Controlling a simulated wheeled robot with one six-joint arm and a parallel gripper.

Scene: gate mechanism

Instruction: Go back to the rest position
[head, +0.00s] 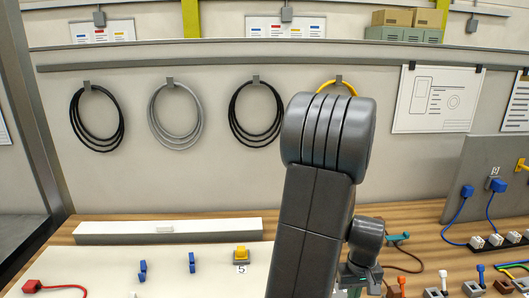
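My arm rises through the middle of the head view and hides part of the wall and bench behind it. Part of my gripper (360,279) shows at the bottom edge, low beside the arm, with small green bits on it. Its fingertips are mostly hidden or cut off, so I cannot tell whether it is open or holds anything.
A red cable (62,287) lies at lower left. Several plugs, sockets and levers crowd the right. A grey upright panel (490,165) stands at right.

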